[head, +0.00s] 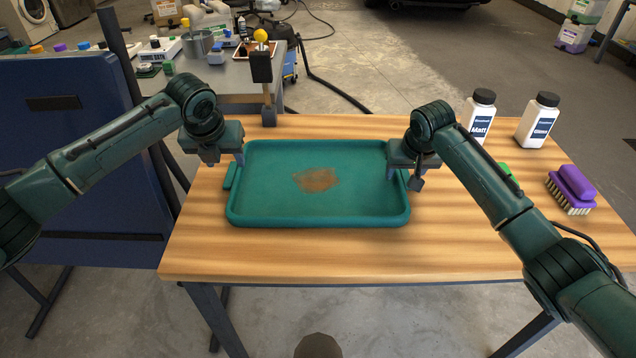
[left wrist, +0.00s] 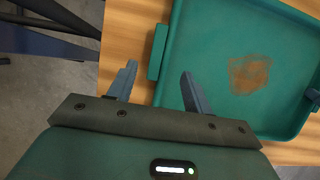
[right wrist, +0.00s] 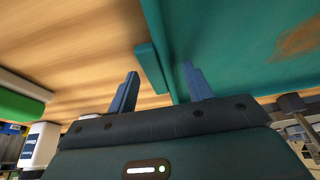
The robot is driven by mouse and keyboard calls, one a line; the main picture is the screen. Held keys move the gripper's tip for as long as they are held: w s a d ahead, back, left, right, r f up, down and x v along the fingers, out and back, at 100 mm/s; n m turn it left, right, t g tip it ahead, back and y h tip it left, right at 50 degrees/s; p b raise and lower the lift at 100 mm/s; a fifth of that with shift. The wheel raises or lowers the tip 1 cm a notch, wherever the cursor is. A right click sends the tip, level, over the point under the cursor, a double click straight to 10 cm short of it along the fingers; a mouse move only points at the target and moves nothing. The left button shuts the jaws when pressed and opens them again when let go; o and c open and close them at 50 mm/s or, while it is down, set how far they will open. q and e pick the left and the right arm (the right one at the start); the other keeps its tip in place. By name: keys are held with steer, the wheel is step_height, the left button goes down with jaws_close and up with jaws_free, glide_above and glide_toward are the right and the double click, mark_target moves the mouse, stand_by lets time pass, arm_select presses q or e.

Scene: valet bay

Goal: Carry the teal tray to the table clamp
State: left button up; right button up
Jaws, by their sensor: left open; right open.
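The teal tray (head: 318,208) lies flat on the wooden table, with a brown stain on its floor. The table clamp (head: 262,68), dark with a yellow knob, stands upright at the table's back edge, behind the tray. My left gripper (head: 226,158) is open at the tray's left end. In the left wrist view its fingers (left wrist: 158,75) point toward the left handle (left wrist: 158,52), which appears between them. My right gripper (head: 405,175) is open at the right end. In the right wrist view its fingers (right wrist: 160,76) lie either side of the right handle (right wrist: 150,66). Neither grips it.
Two white bottles (head: 478,118) (head: 538,120), a purple brush (head: 572,190) and a partly hidden green item (head: 505,168) stand on the table's right side. A blue panel (head: 80,170) stands left of the table. A cluttered grey bench (head: 225,85) is behind. The table front is clear.

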steer(key=shift+r, duration=0.15)
arm_select(q)
steer(key=v, duration=0.6)
arm_select(e)
steer(key=v, duration=1.1)
steer(key=shift+s+r, duration=0.15)
steer(key=shift+r, duration=0.25)
arm_select(q)
steer(key=shift+f, duration=0.1)
